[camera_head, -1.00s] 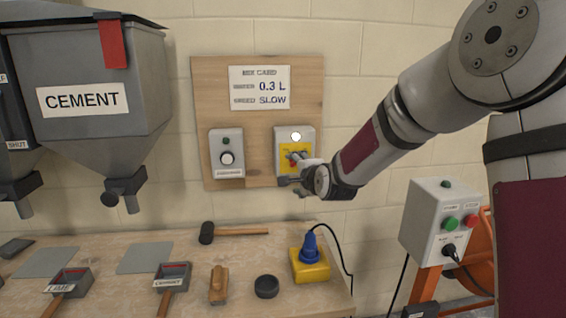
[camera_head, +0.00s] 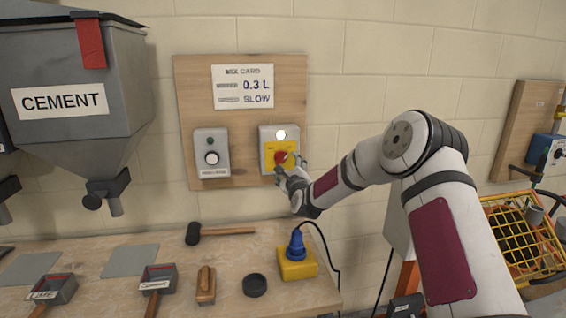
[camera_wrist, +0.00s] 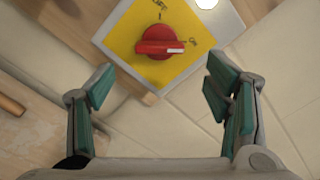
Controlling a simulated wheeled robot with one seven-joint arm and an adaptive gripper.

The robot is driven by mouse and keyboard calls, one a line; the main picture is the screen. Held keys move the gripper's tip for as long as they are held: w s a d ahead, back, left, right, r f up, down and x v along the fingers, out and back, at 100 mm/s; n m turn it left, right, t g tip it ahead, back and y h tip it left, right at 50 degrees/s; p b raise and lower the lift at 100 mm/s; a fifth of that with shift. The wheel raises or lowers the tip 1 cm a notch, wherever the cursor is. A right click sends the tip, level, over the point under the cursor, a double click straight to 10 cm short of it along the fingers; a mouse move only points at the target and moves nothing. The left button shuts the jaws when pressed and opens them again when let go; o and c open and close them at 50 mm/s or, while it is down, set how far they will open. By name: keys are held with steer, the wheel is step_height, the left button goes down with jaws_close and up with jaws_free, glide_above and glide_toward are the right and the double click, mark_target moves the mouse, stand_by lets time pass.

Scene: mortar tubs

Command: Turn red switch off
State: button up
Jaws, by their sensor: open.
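The red switch (camera_head: 281,157) is a round knob on a yellow plate of a grey box (camera_head: 265,137), fixed to the wooden board. In the wrist view the red switch (camera_wrist: 160,41) has a white mark at its right end, towards a small label at the right that seems to read ON. A white lamp (camera_head: 281,134) glows above the knob. My gripper (camera_head: 291,166) is open at the lower right of the knob. In the wrist view its fingers (camera_wrist: 160,88) are spread, apart from the knob, with nothing between them.
A second grey box (camera_head: 211,153) with a knob is left of the switch box, under a mix card (camera_head: 242,87). The workbench (camera_head: 215,285) below holds a mallet (camera_head: 228,231) and a yellow block with a blue plug (camera_head: 297,262). A cement hopper (camera_head: 75,110) hangs at left.

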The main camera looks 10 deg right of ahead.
mark_target(283, 160)
steer(key=w, duration=0.7)
steer(key=shift+w+b, duration=0.2)
steer(key=shift+b, duration=0.2)
steer(key=shift+c, duration=0.3)
steer(key=c, duration=1.1)
